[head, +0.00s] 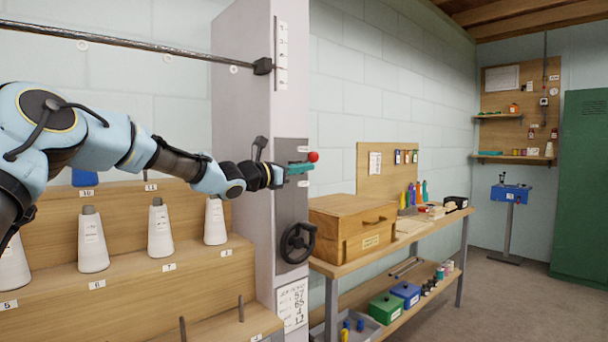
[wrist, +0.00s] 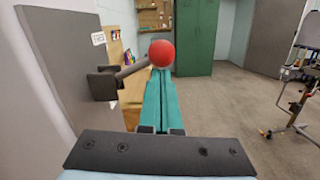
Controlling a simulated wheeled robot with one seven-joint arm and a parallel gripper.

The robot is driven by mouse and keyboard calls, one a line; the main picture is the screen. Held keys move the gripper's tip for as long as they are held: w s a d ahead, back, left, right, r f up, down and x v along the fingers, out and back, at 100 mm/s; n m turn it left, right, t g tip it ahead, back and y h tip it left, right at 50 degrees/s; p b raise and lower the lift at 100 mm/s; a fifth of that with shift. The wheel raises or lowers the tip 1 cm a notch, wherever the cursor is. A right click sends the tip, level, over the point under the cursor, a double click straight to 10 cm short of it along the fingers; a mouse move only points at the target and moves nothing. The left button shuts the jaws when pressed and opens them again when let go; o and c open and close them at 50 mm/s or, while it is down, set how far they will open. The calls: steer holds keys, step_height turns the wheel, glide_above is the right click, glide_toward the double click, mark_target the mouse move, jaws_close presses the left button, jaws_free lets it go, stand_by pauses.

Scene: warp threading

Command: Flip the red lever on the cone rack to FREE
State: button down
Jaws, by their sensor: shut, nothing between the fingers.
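The red lever (head: 313,157) has a round red knob on a grey rod and stands out from the dark plate (head: 291,210) on the white post of the cone rack. In the wrist view the knob (wrist: 162,53) is just past my fingertips, and its rod runs left to a dark pivot block (wrist: 103,83). My gripper (head: 300,168) has teal fingers, shut with nothing between them, beside and slightly below the knob. I cannot tell whether the fingers touch the lever. A small white label (wrist: 98,38) sits above the pivot; its text is too small to read.
A black handwheel (head: 297,242) is on the post below the lever. White cones (head: 160,229) stand on the wooden steps at left. A workbench with a wooden box (head: 352,227) stands right of the post. The floor (head: 510,300) at right is open.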

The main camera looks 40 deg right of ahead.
steer(key=shift+r, duration=0.25)
steer(key=shift+w+f, duration=0.1)
steer(key=shift+f, duration=0.05)
stand_by(0.4)
steer(key=a+f+b, duration=0.4)
steer(key=a+b, duration=0.1)
steer(key=a, duration=0.5)
steer(key=shift+w+a+f, duration=0.25)
steer(key=shift+w+a, duration=0.1)
steer(key=shift+w, duration=0.05)
